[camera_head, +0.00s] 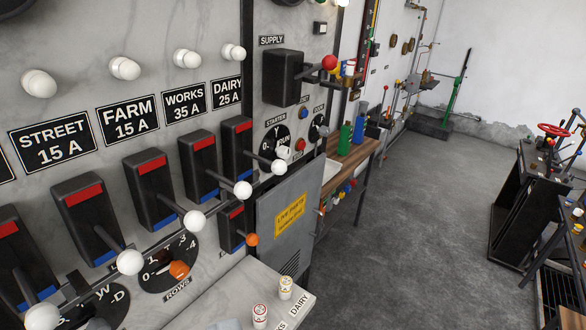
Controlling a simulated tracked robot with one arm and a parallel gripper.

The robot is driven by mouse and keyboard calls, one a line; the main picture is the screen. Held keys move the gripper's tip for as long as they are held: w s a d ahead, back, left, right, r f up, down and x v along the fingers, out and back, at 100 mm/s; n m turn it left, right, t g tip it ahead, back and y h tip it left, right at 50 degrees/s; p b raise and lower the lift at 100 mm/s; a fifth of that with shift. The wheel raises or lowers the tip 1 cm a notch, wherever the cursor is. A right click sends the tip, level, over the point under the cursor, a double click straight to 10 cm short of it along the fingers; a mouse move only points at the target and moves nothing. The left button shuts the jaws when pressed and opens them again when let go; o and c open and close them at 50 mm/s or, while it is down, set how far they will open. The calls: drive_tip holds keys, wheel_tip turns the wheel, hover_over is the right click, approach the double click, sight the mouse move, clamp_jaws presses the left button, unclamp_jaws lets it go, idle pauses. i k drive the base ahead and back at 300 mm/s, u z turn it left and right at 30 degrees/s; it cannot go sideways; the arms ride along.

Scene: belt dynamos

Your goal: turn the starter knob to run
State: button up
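The white ball of a nearby switch lever (278,167) stands just below and partly covers the dial's lower edge. My gripper is not in view, and I see nothing touching the knob.
Several black lever switches with white ball ends (194,219) jut from the panel at left. A red-balled supply lever (329,62) sticks out above the starter. A grey cabinet door (288,213) stands below it. A workbench (352,152) stands right; the floor (410,220) is clear.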

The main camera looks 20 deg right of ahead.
sight(283, 151)
drive_tip(key=u, duration=0.05)
drive_tip(key=i, duration=1.05)
drive_tip(key=z, duration=0.6)
